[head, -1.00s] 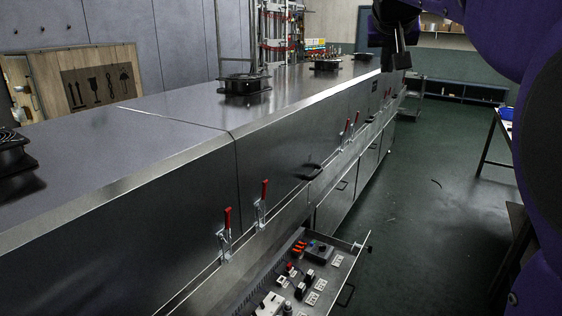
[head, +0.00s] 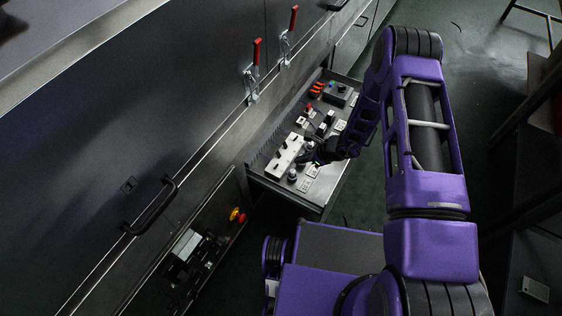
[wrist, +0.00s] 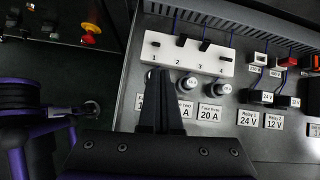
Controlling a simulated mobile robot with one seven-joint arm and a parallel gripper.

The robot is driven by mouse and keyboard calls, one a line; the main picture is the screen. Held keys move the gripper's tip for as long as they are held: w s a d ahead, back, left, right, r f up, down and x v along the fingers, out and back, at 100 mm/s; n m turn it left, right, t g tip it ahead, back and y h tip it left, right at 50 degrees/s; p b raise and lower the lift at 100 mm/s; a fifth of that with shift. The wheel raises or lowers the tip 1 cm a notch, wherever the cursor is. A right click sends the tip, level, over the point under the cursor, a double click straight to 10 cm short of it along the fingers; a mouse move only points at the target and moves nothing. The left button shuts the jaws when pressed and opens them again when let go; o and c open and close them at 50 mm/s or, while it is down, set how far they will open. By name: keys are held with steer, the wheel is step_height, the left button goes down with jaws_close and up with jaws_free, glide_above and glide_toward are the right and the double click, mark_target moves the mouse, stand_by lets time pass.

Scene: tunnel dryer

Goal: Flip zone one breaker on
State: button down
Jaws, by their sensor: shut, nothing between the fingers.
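The white breaker block (head: 282,160) lies in the pulled-out panel drawer (head: 312,208); in the wrist view the block (wrist: 190,68) carries numbered dark toggles. The zone one toggle (wrist: 156,44) is at its left end and looks short and flat, like the rightmost one (wrist: 225,59). The two middle toggles stand up taller. My gripper (wrist: 160,74) is shut and empty, its fingertips just below the number 1 end of the block. Whether the tips touch the block I cannot tell. In the head view my gripper (head: 308,157) is mostly hidden by my wrist.
Fuse holders (wrist: 187,84) with labels sit just below the block, close to my fingers. Relays (wrist: 260,97) and orange-red parts (head: 317,89) are farther along the drawer. A red-and-yellow emergency button (wrist: 91,33) is on the neighbouring panel. Red-handled clamps (head: 254,70) line the dryer side.

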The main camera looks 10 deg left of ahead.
mark_target(276, 167)
steer(key=shift+s+a+f+m, duration=0.1)
steer(key=shift+s+f+m, duration=0.4)
steer(key=shift+f, duration=0.2)
steer(key=b+x, duration=0.1)
steer(key=x, duration=0.9)
steer(key=shift+r+b, duration=0.1)
steer(key=shift+b, duration=0.3)
steer(key=shift+w+r, duration=0.1)
